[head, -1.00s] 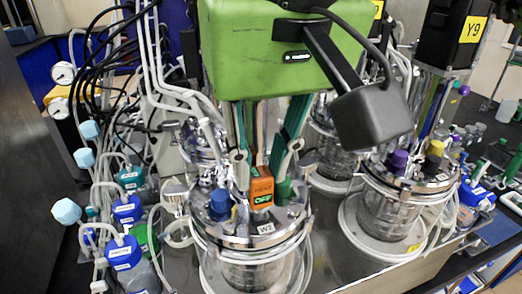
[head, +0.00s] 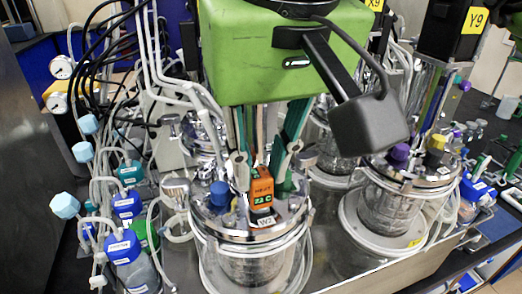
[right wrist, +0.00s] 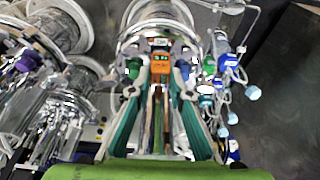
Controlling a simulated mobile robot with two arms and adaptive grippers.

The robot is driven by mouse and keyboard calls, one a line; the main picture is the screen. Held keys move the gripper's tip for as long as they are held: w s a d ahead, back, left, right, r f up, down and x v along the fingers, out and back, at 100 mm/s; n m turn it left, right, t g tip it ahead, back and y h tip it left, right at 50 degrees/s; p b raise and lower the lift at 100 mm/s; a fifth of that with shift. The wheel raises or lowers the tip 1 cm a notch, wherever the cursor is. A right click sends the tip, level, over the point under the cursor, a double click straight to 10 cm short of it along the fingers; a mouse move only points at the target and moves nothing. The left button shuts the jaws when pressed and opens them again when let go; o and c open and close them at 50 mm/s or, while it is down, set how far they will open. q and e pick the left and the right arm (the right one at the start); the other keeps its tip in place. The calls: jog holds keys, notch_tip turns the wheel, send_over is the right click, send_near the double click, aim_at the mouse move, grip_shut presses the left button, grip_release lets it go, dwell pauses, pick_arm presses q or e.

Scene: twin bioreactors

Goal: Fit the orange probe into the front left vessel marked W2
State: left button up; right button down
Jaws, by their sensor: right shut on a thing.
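The orange probe (head: 262,193) has a block-shaped head with a lit green display that seems to read "23 C". It stands upright at the lid of the front left vessel (head: 250,262), directly behind the W2 label (head: 265,221). Its lower end is hidden in the lid. My right gripper (head: 264,172) comes down from above, its teal fingers on either side of the probe, shut on it. In the right wrist view the probe head (right wrist: 160,69) sits between the fingertips (right wrist: 160,80).
A blue cap (head: 219,194) stands on the same lid, left of the probe. Another vessel (head: 392,208) with purple and yellow caps stands to the right. Blue-capped bottles (head: 123,248) and tubing crowd the left side. A steel surface lies between the vessels.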

jog(key=shift+f, duration=0.25)
jog(key=c, duration=1.8)
grip_release()
jog(key=v, duration=1.2)
jog(key=shift+s, duration=0.1)
